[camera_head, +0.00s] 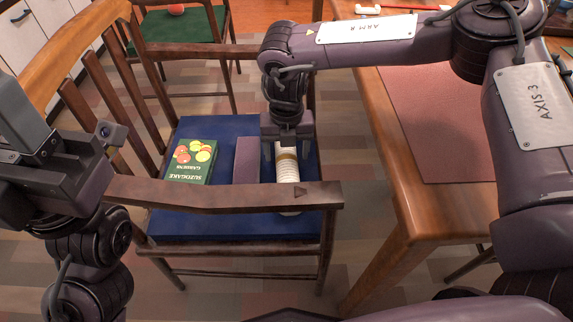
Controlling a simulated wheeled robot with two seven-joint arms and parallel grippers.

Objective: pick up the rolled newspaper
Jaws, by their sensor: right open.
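The rolled newspaper (287,172) is a pale cylinder with printed bands, lying on the blue seat (180,224) of a wooden chair. The chair's wooden armrest (235,195) crosses in front of it and hides part of its length. My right gripper (286,153) points down over the newspaper's far part, open, with a finger on each side of it. I cannot tell whether the fingers touch it. My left gripper (58,185) is at the left edge, away from the newspaper; its fingers do not show clearly.
A purple-grey block (246,160) lies just left of the newspaper. A green box with fruit pictures (193,160) lies further left on the seat. A wooden table (405,190) with a reddish mat (450,125) stands to the right. Another chair with a green seat (180,28) is behind.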

